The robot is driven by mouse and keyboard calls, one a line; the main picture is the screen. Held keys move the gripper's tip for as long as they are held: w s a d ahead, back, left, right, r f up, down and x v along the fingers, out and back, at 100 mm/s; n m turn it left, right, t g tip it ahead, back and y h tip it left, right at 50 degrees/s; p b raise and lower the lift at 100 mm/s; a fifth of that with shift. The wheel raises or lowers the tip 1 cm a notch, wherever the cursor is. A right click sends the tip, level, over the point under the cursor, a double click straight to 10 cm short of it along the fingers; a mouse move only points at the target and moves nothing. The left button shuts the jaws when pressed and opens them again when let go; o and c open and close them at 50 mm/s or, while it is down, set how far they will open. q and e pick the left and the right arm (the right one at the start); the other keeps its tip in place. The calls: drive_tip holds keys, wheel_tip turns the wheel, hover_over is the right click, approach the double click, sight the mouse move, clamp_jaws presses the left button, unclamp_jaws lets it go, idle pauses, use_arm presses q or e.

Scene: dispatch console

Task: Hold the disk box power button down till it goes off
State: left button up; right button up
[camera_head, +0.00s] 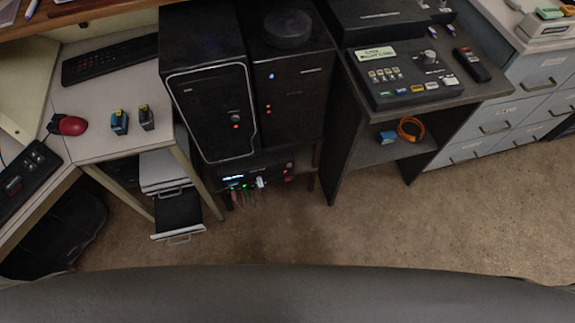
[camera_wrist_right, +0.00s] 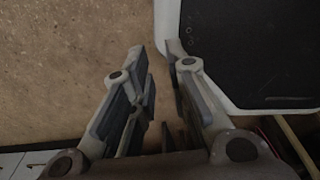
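Two dark tower boxes stand side by side in the head view. The left tower (camera_head: 207,107) has a silver-edged front with a small red light. The right tower (camera_head: 297,95) has a blue light and red lights on its front. I cannot tell for sure which is the disk box, and no button is clearly readable. A low black unit (camera_head: 262,177) with lights and plugged cables sits beneath them. My left gripper is in neither view.
A control panel (camera_head: 404,74) lies on the dark shelf unit to the right. Grey drawers (camera_head: 507,116) stand far right. The carpet (camera_head: 330,235) in front is clear.

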drive_tip(key=shift+c, duration=0.3)
clamp_jaws()
drive_tip(key=shift+a, duration=0.15)
idle(1.0)
